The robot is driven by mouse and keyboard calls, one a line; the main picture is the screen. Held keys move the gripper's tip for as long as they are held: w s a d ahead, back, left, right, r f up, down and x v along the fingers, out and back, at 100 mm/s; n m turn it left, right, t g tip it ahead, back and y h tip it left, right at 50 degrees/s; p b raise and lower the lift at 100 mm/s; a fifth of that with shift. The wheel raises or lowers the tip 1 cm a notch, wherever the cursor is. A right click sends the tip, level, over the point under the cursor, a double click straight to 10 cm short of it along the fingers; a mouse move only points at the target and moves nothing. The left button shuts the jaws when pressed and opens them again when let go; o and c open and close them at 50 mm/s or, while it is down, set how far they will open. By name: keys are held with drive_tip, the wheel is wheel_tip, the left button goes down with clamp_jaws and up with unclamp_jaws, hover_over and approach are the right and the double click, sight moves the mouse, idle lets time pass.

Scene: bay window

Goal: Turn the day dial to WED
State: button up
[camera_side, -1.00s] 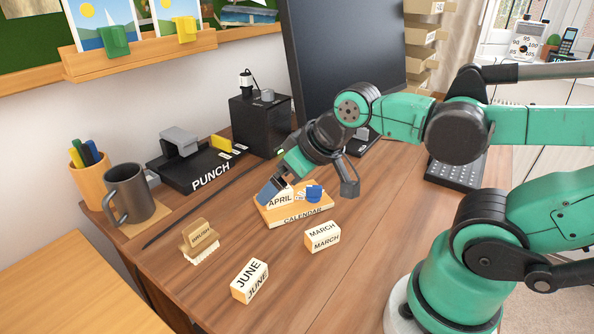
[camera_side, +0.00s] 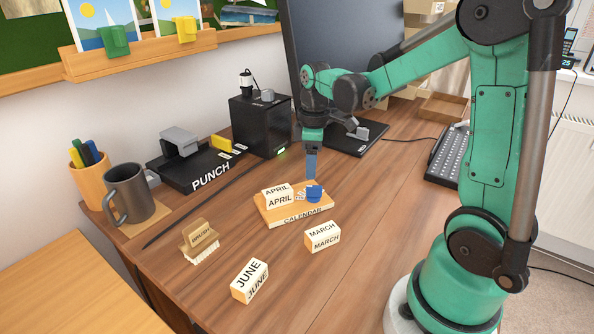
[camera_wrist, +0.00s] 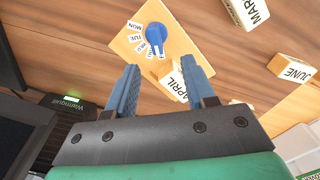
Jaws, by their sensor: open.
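The calendar (camera_side: 283,219) is a wooden base on the desk with an APRIL block (camera_side: 280,197) and a blue day dial (camera_side: 315,194) on it. In the wrist view, the dial (camera_wrist: 156,34) has white day labels on one side; MON, TUE and WED (camera_wrist: 143,48) are readable. The dial's narrow end points down, past WED, toward labels I cannot read. My gripper (camera_side: 311,178) points down just above the dial. In the wrist view its two blue fingers (camera_wrist: 160,64) are apart with nothing held, and the dial lies beyond the tips.
MARCH (camera_side: 322,236) and JUNE (camera_side: 249,281) blocks and a brush (camera_side: 200,240) lie in front of the calendar. A mug (camera_side: 128,194), punch (camera_side: 200,168) and black box (camera_side: 260,123) stand left. A monitor (camera_side: 345,65) is behind.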

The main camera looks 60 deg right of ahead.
sight(312, 186)
drive_tip(key=shift+d+f, duration=0.35)
drive_tip(key=shift+f, duration=2.7)
clamp_jaws()
